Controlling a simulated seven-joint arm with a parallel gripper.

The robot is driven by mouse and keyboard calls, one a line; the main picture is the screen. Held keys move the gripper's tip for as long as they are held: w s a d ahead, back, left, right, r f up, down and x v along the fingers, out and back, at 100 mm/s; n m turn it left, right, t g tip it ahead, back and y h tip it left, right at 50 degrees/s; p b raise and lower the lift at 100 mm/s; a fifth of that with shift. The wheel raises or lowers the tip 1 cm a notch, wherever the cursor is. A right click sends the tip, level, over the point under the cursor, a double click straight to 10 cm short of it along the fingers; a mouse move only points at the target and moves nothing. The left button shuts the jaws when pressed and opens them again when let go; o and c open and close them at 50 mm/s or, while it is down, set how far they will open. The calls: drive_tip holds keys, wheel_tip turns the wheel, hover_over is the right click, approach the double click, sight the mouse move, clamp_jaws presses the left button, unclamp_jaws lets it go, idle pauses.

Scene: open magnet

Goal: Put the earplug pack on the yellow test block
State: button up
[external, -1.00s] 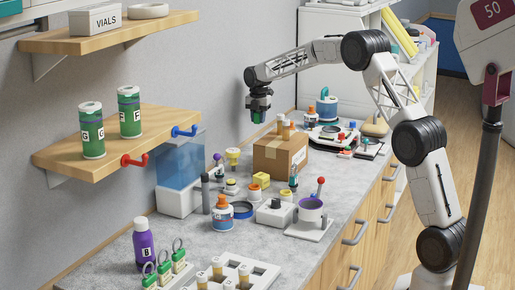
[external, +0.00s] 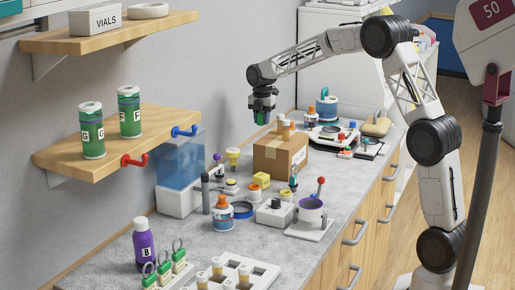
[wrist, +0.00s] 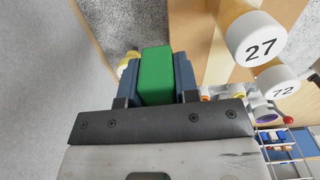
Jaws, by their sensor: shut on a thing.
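My gripper (external: 263,108) is shut on a green block-shaped pack, which I take to be the earplug pack (external: 260,118). The pack hangs in the air, up left of the cardboard box. In the wrist view the green pack (wrist: 156,75) sits between the two blue fingers of my gripper (wrist: 158,80). The yellow test block (external: 262,181) appears to be the small yellow block on the counter, in front of the box, apart from and below my gripper. A yellow thing (wrist: 128,60) shows partly behind the left finger; I cannot tell which it is.
The cardboard box (external: 279,156) carries white-capped vials (wrist: 256,40). Around the yellow block stand a yellow-topped item (external: 232,155), an orange ring (external: 254,192) and a purple-knobbed lever (external: 217,160). A wooden shelf (external: 120,140) juts out at the left.

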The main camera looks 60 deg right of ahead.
drive_tip(key=s+a+f, duration=0.2)
drive_tip(key=s+a, duration=2)
drive_tip(key=s, duration=0.2)
drive_tip(key=shift+m, duration=0.4)
drive_tip(key=shift+s+d+f, duration=0.1)
drive_tip(key=shift+f, duration=1.15)
drive_tip(key=shift+d+f, duration=0.1)
drive_tip(key=shift+f, duration=1.15)
hover_over(261, 175)
drive_tip(key=shift+d+f, duration=0.2)
drive_tip(key=shift+f, duration=0.55)
drive_tip(key=shift+f, duration=1.75)
drive_tip(key=shift+f, duration=0.1)
